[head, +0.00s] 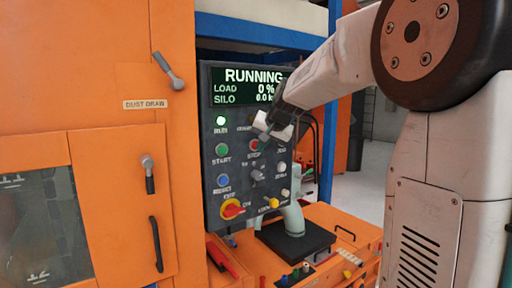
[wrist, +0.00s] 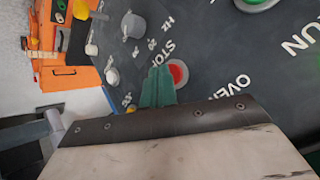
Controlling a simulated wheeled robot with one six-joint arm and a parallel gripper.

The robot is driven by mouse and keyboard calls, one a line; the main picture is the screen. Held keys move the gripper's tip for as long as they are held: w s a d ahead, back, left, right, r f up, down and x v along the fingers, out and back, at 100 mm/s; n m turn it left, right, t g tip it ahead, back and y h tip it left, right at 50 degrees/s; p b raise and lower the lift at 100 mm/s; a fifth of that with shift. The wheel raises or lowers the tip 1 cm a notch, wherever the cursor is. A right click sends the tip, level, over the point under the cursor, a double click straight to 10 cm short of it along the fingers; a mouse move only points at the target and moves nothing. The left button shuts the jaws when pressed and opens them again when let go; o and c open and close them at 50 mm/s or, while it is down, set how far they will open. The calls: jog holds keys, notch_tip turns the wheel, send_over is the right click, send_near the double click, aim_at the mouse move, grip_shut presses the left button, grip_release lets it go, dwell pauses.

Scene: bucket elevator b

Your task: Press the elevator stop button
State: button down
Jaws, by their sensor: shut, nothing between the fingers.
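The red stop button (head: 254,145) sits on the dark control panel (head: 238,193), with the STOP label just below it. In the wrist view the stop button (wrist: 179,73) shows right beside my fingertips, partly hidden by them. My gripper (head: 264,136) is at the panel's upper right, close to the stop button. In the wrist view my gripper (wrist: 159,70) has its greenish fingers together, pointing at the panel near the STOP label. I cannot tell whether they touch the button or panel. The panel display (head: 248,87) reads RUNNING, LOAD 0 %.
A green lamp (head: 221,120) is lit. Knobs sit around the stop button. Orange cabinets (head: 110,113) stand at left.

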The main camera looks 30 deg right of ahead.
jog(key=shift+w, duration=0.4)
dwell(0.3)
jog(key=shift+s, duration=0.8)
jog(key=s, duration=0.5)
jog(key=shift+d, duration=0.1)
dwell(1.0)
